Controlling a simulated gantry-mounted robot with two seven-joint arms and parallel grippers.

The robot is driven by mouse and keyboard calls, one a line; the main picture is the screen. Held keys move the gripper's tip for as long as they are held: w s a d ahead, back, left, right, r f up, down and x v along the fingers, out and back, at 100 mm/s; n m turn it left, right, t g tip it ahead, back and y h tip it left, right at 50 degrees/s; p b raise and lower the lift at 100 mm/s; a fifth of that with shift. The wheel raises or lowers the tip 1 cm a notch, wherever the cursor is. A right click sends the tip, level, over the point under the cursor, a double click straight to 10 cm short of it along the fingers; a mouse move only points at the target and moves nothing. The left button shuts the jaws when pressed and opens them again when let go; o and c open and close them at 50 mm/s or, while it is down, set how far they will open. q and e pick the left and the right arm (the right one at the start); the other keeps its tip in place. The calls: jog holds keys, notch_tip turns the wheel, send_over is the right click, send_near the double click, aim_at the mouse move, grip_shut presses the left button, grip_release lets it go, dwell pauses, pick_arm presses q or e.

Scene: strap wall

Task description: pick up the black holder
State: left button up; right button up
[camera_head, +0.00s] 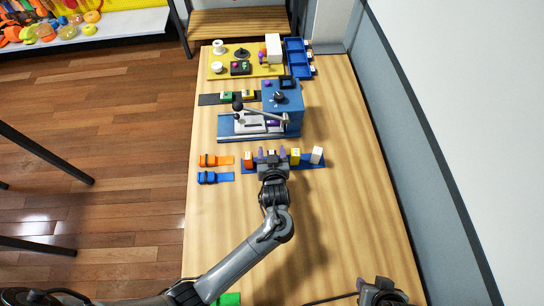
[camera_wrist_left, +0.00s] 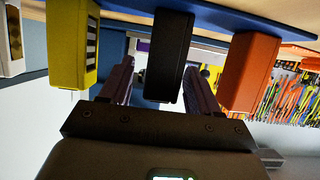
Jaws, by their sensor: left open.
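The black holder (camera_wrist_left: 168,58) is an upright dark block on the blue base strip (camera_head: 308,163), between the orange block and the yellow block. In the left wrist view it stands between the two purplish fingers of my left gripper (camera_wrist_left: 158,75), with a visible gap on each side. In the head view my left gripper (camera_head: 271,154) reaches over the strip from the front and mostly hides the holder. The gripper is open and holds nothing. My right gripper (camera_head: 382,293) is at the bottom right edge, far from the holder; its fingers cannot be made out.
The orange block (camera_head: 248,160), yellow block (camera_head: 295,157) and white block (camera_head: 317,155) share the strip, close beside my fingers. Orange and blue straps (camera_head: 215,177) lie to the left. A blue press-like fixture (camera_head: 285,104) stands behind.

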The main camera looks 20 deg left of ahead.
pick_arm(q)
jog(key=shift+w+a+f, duration=0.25)
jog(key=shift+w, duration=0.3)
jog(key=shift+s+d, duration=0.1)
jog(key=shift+s, duration=0.1)
jog(key=shift+c, duration=1)
jog(key=c, duration=0.9)
jog(key=shift+r, duration=0.2)
